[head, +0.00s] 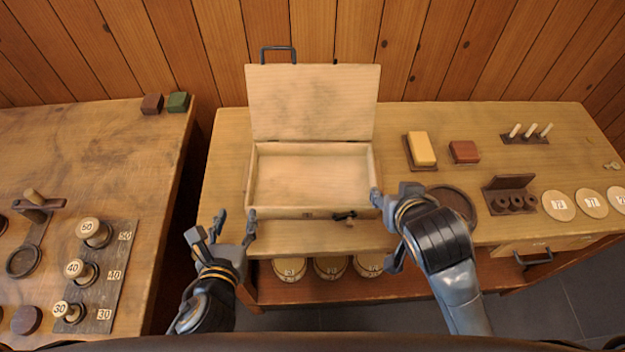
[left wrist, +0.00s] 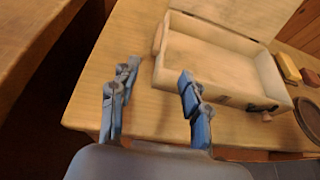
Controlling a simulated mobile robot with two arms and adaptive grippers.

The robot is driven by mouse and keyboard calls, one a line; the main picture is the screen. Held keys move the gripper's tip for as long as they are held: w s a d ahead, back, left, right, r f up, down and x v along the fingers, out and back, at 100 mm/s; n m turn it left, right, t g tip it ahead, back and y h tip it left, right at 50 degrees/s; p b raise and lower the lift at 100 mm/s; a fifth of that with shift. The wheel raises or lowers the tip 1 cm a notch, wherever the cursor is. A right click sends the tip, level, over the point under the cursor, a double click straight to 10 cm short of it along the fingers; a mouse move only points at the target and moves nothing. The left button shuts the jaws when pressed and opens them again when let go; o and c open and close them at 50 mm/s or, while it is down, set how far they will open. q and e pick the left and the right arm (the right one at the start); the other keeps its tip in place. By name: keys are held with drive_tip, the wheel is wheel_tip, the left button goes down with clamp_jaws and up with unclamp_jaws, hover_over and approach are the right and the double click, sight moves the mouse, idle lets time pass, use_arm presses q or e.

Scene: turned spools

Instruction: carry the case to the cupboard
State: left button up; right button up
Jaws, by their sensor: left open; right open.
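The case (head: 312,214) is a pale wooden box on the middle table, with its lid (head: 312,103) raised and its inside empty. A dark handle (head: 278,49) shows at the lid's far edge, and a dark latch (head: 344,215) is at the front. My left gripper (head: 233,219) is open at the case's front left corner. In the left wrist view my left gripper (left wrist: 158,80) has nothing between its fingers, and one finger overlaps the case (left wrist: 215,60). My right gripper (head: 385,230) is open at the front right corner; contact is unclear. I cannot identify a cupboard.
A yellow block (head: 422,147), a red block (head: 464,151), a round dark dish (head: 452,205) and a ring rack (head: 512,197) stand right of the case. Numbered discs (head: 330,267) lie below the tabletop. The left table (head: 100,160) holds numbered spools (head: 92,232). A gap separates the tables.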

sight(247, 183)
use_arm(q)
drive_tip(key=x, duration=1.3)
drive_tip(key=shift+w+f, duration=0.2)
drive_tip(key=shift+w, duration=0.1)
use_arm(e)
drive_tip(key=x, duration=1.4)
drive_tip(key=shift+s+r, duration=0.1)
use_arm(q)
clamp_jaws()
use_arm(e)
clamp_jaws()
use_arm(q)
drive_tip(key=shift+r, duration=0.1)
